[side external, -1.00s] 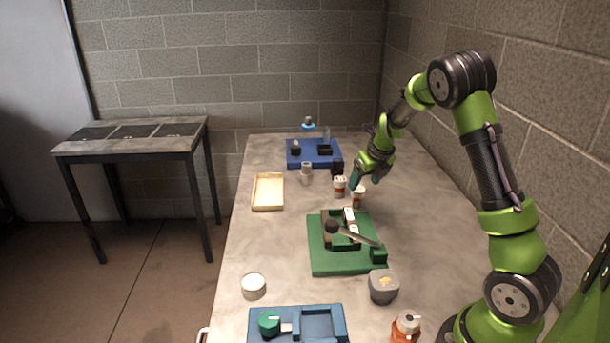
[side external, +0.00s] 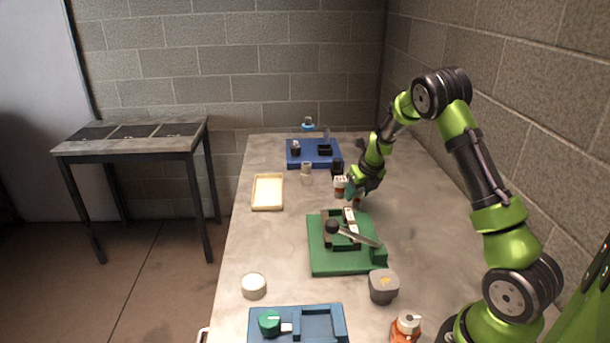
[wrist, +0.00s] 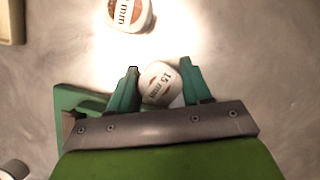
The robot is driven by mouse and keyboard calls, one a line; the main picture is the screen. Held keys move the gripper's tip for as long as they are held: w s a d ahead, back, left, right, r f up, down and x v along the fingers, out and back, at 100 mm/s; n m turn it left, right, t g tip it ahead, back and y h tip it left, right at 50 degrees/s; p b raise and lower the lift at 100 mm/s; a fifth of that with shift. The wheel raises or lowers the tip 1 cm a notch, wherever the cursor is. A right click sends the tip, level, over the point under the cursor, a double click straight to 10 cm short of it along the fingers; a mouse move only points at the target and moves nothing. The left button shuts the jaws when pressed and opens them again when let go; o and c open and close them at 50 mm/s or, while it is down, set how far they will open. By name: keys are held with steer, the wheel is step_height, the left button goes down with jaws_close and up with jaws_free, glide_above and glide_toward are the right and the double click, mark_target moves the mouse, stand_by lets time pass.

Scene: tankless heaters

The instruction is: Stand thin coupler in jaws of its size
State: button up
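A white coupler marked "15 mm" (wrist: 160,83) stands between the two green fingers of my gripper (wrist: 160,88) in the wrist view. The fingers are apart, one on each side of it; I cannot tell whether either touches. In the side view my gripper (side external: 356,193) is low over the table and mostly hides this coupler. A second white coupler with a reddish-brown band (wrist: 130,14) stands apart; it also shows in the side view (side external: 340,187). A green fixture with a dark-knobbed lever (side external: 322,262) sits nearer the camera; its edge shows in the wrist view (wrist: 75,100).
A blue fixture (side external: 295,161) stands at the far end, another blue fixture (side external: 262,337) at the near end. A cream tray (side external: 268,208) lies left. A round white tin (side external: 253,287), a grey container (side external: 383,287) and an orange bottle (side external: 406,328) stand nearer. The table's left-middle is clear.

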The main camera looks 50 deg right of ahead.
mark_target(359, 190)
jaws_close()
steer(key=shift+r, duration=0.45)
steer(key=v, duration=0.3)
steer(key=shift+w, duration=0.25)
steer(key=s+a+r, duration=0.1)
steer(key=s+a, duration=0.6)
steer(key=s, duration=0.5)
steer(key=w+a+r+n+y, duration=0.2)
steer(key=w+r+n, duration=0.2)
steer(key=w, duration=0.2)
steer(key=w+a+r+n+y, duration=0.1)
steer(key=w+a+r+n, duration=0.25)
steer(key=w+n, duration=0.2)
steer(key=shift+m, duration=0.25)
steer(key=f, duration=1)
steer(key=shift+d, duration=0.35)
